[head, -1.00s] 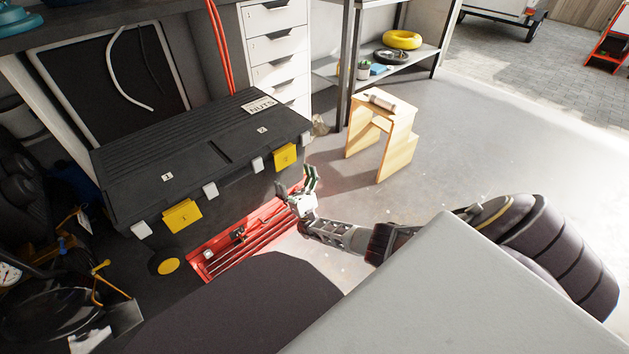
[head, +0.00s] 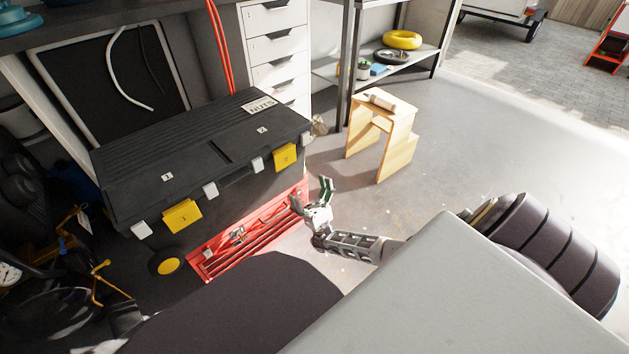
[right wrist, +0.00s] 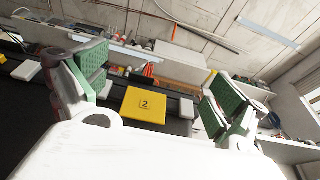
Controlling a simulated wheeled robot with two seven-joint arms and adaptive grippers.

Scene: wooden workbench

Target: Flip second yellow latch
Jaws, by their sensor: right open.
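The second yellow latch (head: 286,156), marked 2, is on the front of a black toolbox (head: 130,190), near its right end. It also shows in the right wrist view (right wrist: 145,105), face-on, beyond and between my fingers. The first yellow latch (head: 182,216) is on the same front, further left. My right gripper (head: 312,194) is open and empty, in front of the toolbox to the lower right of the second latch, apart from it. In the right wrist view its green-padded fingers (right wrist: 157,88) are spread wide. My left gripper is not seen.
A red open tray (head: 245,238) lies on the floor below the toolbox front. White clips (head: 210,190) flank the latches. A wooden step stool (head: 382,130) stands to the right, with clear floor around it. Dark equipment (head: 30,250) crowds the left.

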